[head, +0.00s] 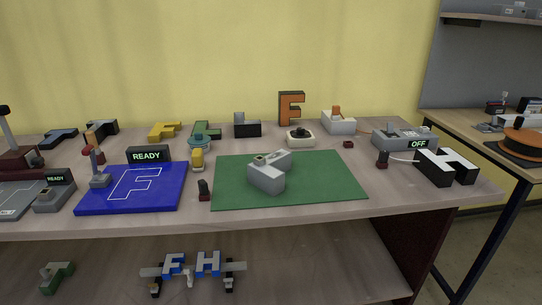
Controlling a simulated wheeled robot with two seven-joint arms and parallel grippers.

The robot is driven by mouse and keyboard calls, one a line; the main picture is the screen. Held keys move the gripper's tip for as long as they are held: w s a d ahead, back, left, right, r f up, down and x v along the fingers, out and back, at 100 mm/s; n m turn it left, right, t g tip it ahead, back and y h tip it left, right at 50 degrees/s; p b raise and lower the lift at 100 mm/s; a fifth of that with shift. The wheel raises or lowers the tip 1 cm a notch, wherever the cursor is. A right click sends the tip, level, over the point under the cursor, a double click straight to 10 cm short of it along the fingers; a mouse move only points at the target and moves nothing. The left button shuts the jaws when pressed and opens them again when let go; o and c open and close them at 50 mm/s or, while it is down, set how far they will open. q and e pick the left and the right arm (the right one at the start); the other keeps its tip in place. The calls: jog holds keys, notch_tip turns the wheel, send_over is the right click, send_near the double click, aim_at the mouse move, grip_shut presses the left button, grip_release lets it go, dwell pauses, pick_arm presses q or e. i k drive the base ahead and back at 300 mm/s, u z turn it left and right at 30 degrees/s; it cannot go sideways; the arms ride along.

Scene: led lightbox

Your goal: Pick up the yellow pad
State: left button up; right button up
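I cannot tell for sure which thing is the yellow pad. A flat yellow block letter (163,131) lies farther back, left of a green letter. Neither of my grippers shows in the head view, and nothing is seen held.
The blue board (90,206) with an F outline and a READY display (149,154) is left of the green mat (335,187). A grey block (266,178) sits on the mat. The mat's right part is clear.

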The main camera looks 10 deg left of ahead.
aim_at(198, 161)
jog(key=k, duration=0.5)
jog(key=u, duration=0.85)
jog(key=i, duration=0.6)
jog(key=z, duration=0.15)
